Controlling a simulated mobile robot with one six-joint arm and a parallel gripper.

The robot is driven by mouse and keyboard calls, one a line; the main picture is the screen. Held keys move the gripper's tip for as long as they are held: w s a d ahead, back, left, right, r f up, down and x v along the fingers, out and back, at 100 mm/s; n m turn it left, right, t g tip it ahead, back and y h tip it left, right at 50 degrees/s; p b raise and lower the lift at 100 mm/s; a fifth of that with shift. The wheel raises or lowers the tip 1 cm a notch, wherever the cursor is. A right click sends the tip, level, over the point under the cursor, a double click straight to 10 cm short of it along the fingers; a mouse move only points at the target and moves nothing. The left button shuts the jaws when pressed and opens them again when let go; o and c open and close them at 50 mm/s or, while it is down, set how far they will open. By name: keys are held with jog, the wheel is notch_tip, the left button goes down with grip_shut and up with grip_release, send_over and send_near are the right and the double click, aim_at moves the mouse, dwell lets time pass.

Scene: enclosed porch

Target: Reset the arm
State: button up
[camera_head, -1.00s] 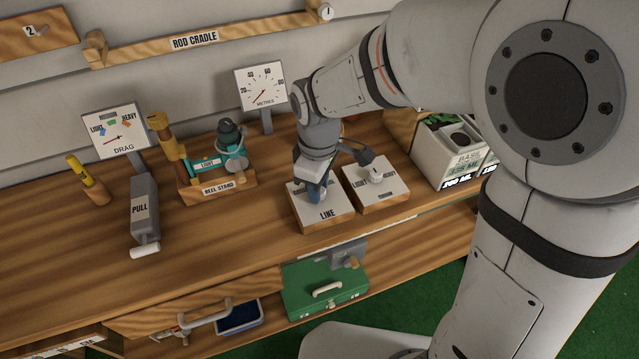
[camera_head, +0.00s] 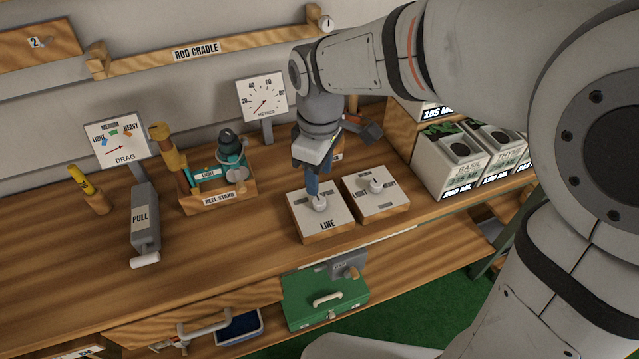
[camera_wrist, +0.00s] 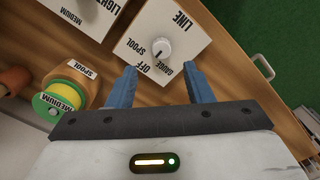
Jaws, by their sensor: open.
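My gripper (camera_head: 312,186) hangs from my arm above the bench, over the back part of the LINE box (camera_head: 328,217). In the wrist view my gripper (camera_wrist: 162,88) shows two blue fingers spread apart with nothing between them. The LINE box (camera_wrist: 185,30) has a white top with a round knob (camera_wrist: 159,48), which lies beyond the fingertips and looks free of them. The knob also shows in the head view (camera_head: 319,203), just below the fingers. Labels SPOOL, OFF and GAUGE ring the knob.
A second knob box (camera_head: 377,193) stands to the right. The reel stand (camera_head: 218,196), PULL lever box (camera_head: 145,222) and DRAG gauge (camera_head: 117,139) are left. A METRES gauge (camera_head: 263,97) stands behind. Herb planters (camera_head: 452,163) are right. A MEDIUM spool (camera_wrist: 62,102) shows in the wrist view.

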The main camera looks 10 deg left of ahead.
jog(key=shift+r, duration=0.45)
jog(key=shift+d, duration=0.25)
jog(key=s+d+m+t, duration=0.1)
jog(key=s+d+m, duration=0.3)
jog(key=d+m, duration=0.3)
jog(key=s+d+m+t, duration=0.1)
jog(key=s+d+m, duration=0.3)
jog(key=d, duration=1.2)
jog(key=m, duration=0.4)
jog(key=shift+s+t, duration=0.15)
jog(key=shift+t, duration=0.15)
